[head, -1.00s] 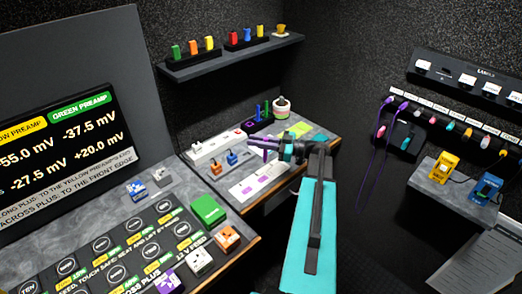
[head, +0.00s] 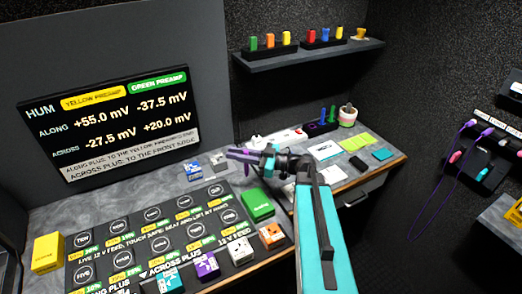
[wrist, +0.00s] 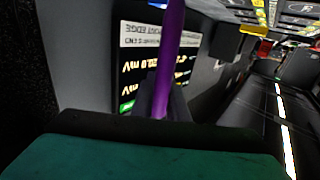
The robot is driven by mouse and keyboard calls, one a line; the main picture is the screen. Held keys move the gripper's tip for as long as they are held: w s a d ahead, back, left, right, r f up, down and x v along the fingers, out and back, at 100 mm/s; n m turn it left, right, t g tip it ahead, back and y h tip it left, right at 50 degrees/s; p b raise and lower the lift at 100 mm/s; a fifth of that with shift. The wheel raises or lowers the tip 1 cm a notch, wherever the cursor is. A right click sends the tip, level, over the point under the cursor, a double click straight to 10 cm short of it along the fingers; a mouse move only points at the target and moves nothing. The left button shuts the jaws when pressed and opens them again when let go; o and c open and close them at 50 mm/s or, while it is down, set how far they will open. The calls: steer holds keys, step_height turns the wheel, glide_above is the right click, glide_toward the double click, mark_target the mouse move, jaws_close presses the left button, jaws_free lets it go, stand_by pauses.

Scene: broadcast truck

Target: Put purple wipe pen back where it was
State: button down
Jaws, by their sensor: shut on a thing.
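My gripper (head: 252,156) is held out over the bench and is shut on the purple wipe pen (head: 236,151). In the wrist view the purple pen (wrist: 172,60) stands up from between the jaws; its top end is cut off by the picture's edge. A dark pen holder (head: 314,130) stands at the back of the right-hand bench, right of and beyond my gripper. A blue pen (head: 322,115) and a green pen (head: 332,114) stand upright in it. Whether it has a free slot is too small to tell.
A potted cactus (head: 347,115) stands right of the holder. A white power strip (head: 285,136) lies left of it. A shelf (head: 310,54) with coloured blocks hangs above. A green block (head: 257,203) and other coloured blocks sit on the left bench below a screen (head: 115,120).

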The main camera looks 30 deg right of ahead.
steer(key=a+n+g+y, duration=0.1)
steer(key=a, duration=0.9)
steer(key=shift+s+g+b, duration=0.25)
steer(key=shift+g+b, duration=0.05)
steer(key=shift+b, duration=0.05)
steer(key=shift+a, duration=0.25)
